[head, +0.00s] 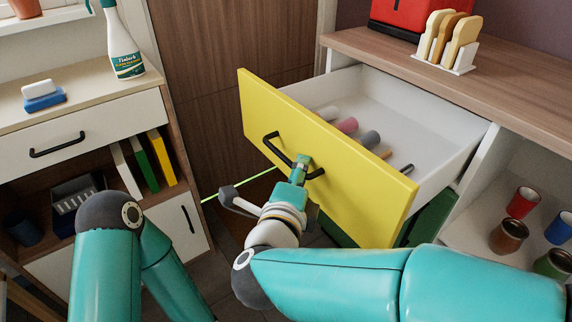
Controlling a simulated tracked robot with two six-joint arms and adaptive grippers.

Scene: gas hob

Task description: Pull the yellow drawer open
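The yellow drawer (345,185) stands well open, with its white interior (415,115) in view. Several small cylindrical items lie inside it. A black bar handle (278,150) is on its yellow front. My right gripper (302,164) is at the right part of this handle, its fingers closed together around the bar. The finger tips are partly hidden against the handle. My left arm is bent at the left of the view, and its gripper is out of view.
A wooden worktop (505,88) with a toast rack (447,45) and a red appliance (400,15) is above the drawer. Cups (522,202) stand on a shelf at right. A left cabinet (95,125) holds a spray bottle (122,45) and a soap dish (44,99).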

